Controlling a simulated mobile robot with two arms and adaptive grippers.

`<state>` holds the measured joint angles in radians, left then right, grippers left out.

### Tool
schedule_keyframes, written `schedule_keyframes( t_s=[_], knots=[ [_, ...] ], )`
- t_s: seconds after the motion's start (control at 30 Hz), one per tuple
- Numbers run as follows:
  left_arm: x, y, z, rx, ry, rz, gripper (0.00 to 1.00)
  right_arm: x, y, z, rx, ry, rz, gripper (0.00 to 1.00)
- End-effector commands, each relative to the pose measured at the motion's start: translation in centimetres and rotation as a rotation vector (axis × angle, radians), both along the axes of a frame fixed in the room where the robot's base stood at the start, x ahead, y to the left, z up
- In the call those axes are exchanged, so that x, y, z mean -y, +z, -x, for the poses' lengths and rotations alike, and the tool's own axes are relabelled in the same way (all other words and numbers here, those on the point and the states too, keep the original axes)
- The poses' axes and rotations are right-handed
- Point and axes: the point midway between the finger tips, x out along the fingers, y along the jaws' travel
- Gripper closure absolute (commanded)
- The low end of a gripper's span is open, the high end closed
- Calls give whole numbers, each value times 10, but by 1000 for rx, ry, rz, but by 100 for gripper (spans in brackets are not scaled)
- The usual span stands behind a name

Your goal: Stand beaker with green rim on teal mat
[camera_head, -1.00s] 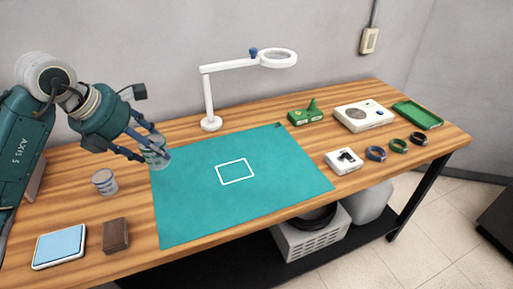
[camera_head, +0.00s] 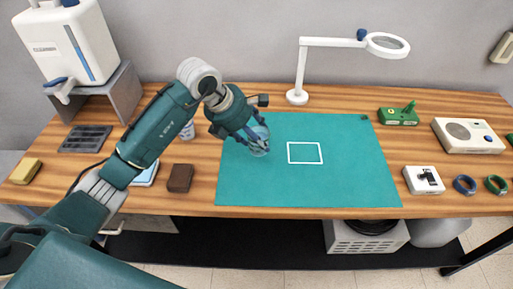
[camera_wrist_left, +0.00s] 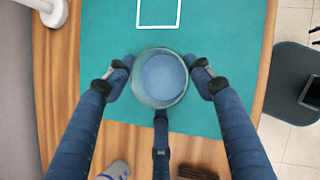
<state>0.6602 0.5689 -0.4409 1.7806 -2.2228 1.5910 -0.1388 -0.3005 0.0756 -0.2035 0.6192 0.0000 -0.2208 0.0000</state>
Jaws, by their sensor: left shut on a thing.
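A clear beaker (camera_head: 260,142) with a greenish rim is held in my left gripper (camera_head: 256,137). In the left wrist view the beaker (camera_wrist_left: 161,77) shows from above between the fingers, with a blue-grey inside and a pale green rim. My left gripper (camera_wrist_left: 160,85) is shut around it. The beaker looks upright over the left part of the teal mat (camera_head: 350,180), left of the white square outline (camera_head: 305,153). I cannot tell whether its base touches the mat. My right gripper is not in view.
A second beaker (camera_head: 187,131) and a brown block (camera_head: 180,178) stand left of the mat. A white magnifier lamp (camera_head: 298,96) stands behind it. A green device (camera_head: 398,115) and a white box (camera_head: 424,180) are on the right. The mat's middle and right are clear.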

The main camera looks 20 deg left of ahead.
Motion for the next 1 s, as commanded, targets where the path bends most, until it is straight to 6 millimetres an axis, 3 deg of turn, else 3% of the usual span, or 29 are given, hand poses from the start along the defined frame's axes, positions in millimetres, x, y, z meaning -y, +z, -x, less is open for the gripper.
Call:
schedule_keyframes(
  t_s=[0.53, 0.9, 0.93, 1.0],
  knots=[
    [0, -63, 1, -4, 2, 1, 73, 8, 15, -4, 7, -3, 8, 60],
    [0, -70, 0, 1, 1, -1, 73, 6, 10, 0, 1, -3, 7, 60],
    [0, -70, 0, 1, 0, -1, 45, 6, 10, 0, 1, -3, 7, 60],
    [0, -69, 0, 1, 0, -1, 31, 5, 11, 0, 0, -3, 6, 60]
  ],
)
